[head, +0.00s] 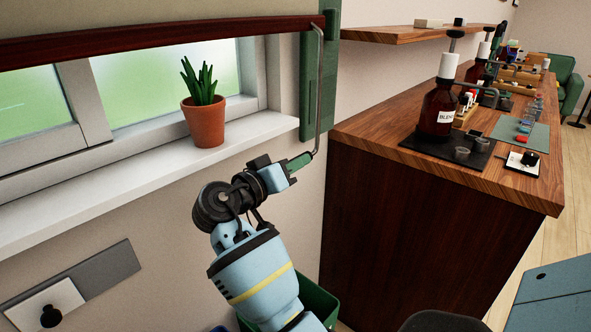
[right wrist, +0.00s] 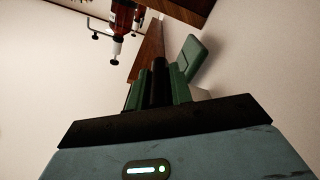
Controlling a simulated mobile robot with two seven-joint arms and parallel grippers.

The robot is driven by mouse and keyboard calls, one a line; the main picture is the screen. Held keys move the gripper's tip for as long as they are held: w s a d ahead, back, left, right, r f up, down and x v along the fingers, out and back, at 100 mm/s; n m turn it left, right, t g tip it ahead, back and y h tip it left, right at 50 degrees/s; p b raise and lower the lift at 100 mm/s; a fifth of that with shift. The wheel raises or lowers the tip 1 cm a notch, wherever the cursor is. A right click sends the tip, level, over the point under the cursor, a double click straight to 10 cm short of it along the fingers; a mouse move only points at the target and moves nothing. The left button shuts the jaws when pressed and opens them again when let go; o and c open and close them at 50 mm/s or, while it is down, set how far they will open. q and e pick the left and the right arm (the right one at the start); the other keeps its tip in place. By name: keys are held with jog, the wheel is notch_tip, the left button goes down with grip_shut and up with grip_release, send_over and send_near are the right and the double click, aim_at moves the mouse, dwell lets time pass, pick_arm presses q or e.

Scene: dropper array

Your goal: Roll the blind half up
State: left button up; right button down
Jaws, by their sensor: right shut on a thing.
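The blind (head: 110,10) is at the top left in the head view. Its dark red bottom bar (head: 150,35) crosses the top of the window, and the glass below it is uncovered. A grey metal crank rod (head: 319,90) hangs down from a green bracket (head: 320,60) right of the window and bends toward me at its lower end. My right gripper (head: 294,164) is shut on the crank's handle at that lower end. In the right wrist view, a dark shaft (right wrist: 158,84) shows between the fingers. The blind's upper part is out of view. My left gripper is not in view.
A potted plant (head: 204,108) stands on the white sill (head: 130,163) left of my right gripper. A wooden workbench (head: 400,220) with a brown bottle (head: 438,105) is close on the right. A green bin (head: 318,302) is on the floor below my arm.

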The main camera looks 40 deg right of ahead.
jog(key=shift+r, duration=0.1)
jog(key=c, duration=1.3)
grip_release()
jog(key=shift+o, duration=0.2)
jog(key=shift+a, duration=0.15)
jog(key=a, duration=0.7)
jog(key=shift+s+a, duration=0.3)
